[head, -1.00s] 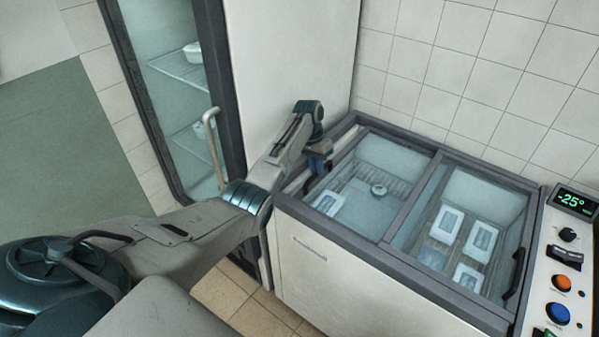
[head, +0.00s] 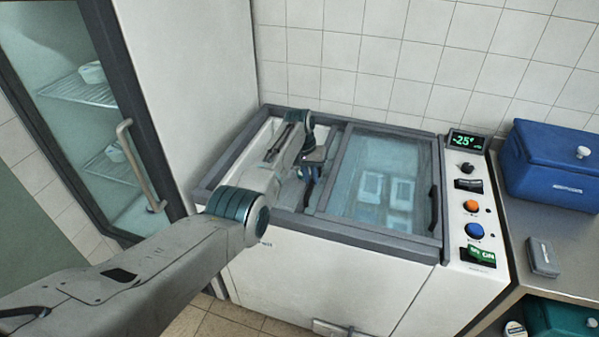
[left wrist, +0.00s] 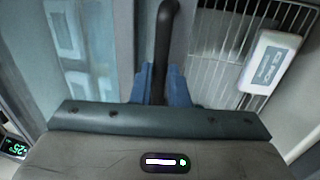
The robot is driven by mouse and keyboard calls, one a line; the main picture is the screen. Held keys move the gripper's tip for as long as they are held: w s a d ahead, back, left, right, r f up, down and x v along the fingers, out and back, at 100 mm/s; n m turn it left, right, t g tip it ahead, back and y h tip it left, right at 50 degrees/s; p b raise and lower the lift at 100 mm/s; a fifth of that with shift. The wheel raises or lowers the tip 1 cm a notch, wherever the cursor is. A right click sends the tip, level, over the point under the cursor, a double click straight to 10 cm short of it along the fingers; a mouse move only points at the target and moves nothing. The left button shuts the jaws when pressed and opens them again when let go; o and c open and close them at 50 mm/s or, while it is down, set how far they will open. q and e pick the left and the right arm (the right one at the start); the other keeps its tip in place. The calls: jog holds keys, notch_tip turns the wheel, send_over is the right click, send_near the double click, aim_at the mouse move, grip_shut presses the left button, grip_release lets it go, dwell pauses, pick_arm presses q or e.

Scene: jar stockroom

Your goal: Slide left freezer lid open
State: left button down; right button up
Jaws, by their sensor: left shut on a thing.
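The chest freezer (head: 330,275) stands ahead with its left part uncovered. The left freezer lid (head: 336,160) lies mostly overlapped with the right lid (head: 385,180), over the right half. My left gripper (head: 309,186) is at the left lid's left edge, partly hidden by my arm in the head view. In the left wrist view its blue fingers (left wrist: 158,84) are shut on the dark bar handle (left wrist: 166,35) of that lid. My right gripper is not in view.
A white box (left wrist: 270,62) and a wire rack (left wrist: 225,45) show inside the open part. The control panel (head: 472,210) reads -25°. A blue cooler (head: 552,170) sits on the counter at right. A glass-door fridge (head: 85,110) stands at left.

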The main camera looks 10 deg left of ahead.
pick_arm(q)
jog(key=shift+d, duration=0.15)
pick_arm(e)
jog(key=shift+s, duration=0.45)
pick_arm(q)
jog(key=c, duration=1.4)
grip_release()
jog(key=shift+w, duration=0.1)
